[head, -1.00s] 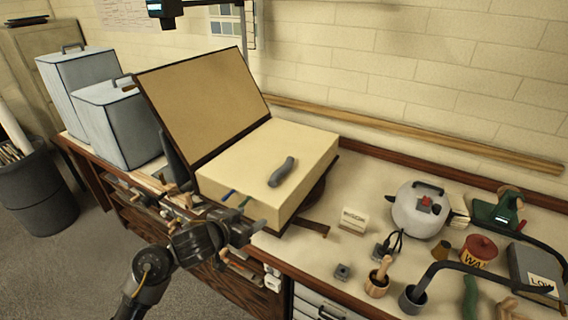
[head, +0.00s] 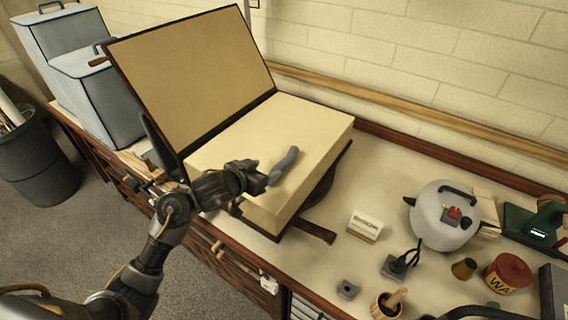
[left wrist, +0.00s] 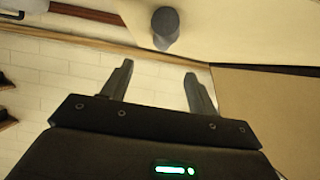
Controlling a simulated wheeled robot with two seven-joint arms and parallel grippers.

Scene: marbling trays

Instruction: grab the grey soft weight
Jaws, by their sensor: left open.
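The grey soft weight (head: 284,164) lies on the flat cream top of an open box-like case (head: 318,122), near its middle. It is a rounded, slightly bent grey roll. My left gripper (head: 262,180) is just left of the weight's near end, over the case top. In the left wrist view the weight (left wrist: 165,27) shows end-on beyond the open fingertips of my left gripper (left wrist: 158,78), and nothing is between them. Whether the fingers touch the weight in the head view I cannot tell. My right gripper is out of view.
The case's raised lid (head: 190,75) leans up at the back left. Grey-blue bins (head: 95,100) stand further left. To the right are a small labelled block (head: 365,226), a white kettle-like pot (head: 440,222) and a red tin (head: 508,272). The bench between the case and pot is mostly clear.

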